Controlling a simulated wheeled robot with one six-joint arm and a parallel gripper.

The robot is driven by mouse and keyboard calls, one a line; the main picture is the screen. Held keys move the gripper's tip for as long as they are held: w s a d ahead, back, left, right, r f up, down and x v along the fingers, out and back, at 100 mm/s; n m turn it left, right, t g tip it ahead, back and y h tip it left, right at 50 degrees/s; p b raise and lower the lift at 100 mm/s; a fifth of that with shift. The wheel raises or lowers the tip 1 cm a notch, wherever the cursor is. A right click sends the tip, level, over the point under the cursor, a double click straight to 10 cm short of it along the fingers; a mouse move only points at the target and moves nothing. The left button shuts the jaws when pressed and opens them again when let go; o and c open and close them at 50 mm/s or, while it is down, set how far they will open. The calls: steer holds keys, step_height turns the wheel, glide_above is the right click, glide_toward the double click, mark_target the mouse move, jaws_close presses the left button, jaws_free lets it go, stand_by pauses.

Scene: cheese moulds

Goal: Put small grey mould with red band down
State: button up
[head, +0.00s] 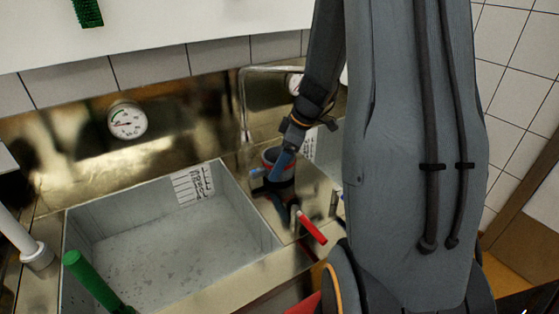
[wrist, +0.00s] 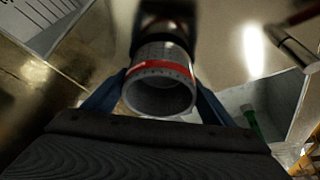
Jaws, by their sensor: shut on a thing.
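The small grey mould with a red band (wrist: 160,68) is between the blue fingers of my gripper (wrist: 160,97) in the wrist view, its round open end facing the camera. In the head view my gripper (head: 272,173) is shut on the mould (head: 270,155), over the steel strip (head: 308,184) between two basins. The mould looks roughly upright and close to the steel. I cannot tell whether its base touches. A dark shape lies just beyond it in the wrist view, perhaps a reflection or shadow. My arm hides part of the mould in the head view.
A large grey basin (head: 107,222) is left of the strip, with a green-handled tool (head: 92,280) at its front. A red-handled valve (head: 311,228) stands in front of the mould. A pipe (head: 243,105) rises behind. A gauge (head: 127,120) is on the back wall.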

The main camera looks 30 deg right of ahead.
steer(key=shift+f, duration=0.1)
steer(key=o, duration=1.2)
steer(key=shift+d+r, duration=0.15)
steer(key=shift+r, duration=0.4)
steer(key=b+v, duration=0.3)
steer(key=v, duration=0.7)
steer(key=shift+s+d+r, duration=0.1)
steer(key=shift+s+r, duration=0.1)
steer(key=shift+r, duration=0.1)
steer(key=shift+s+r, duration=0.1)
steer(key=shift+r, duration=0.1)
steer(key=shift+s, duration=0.1)
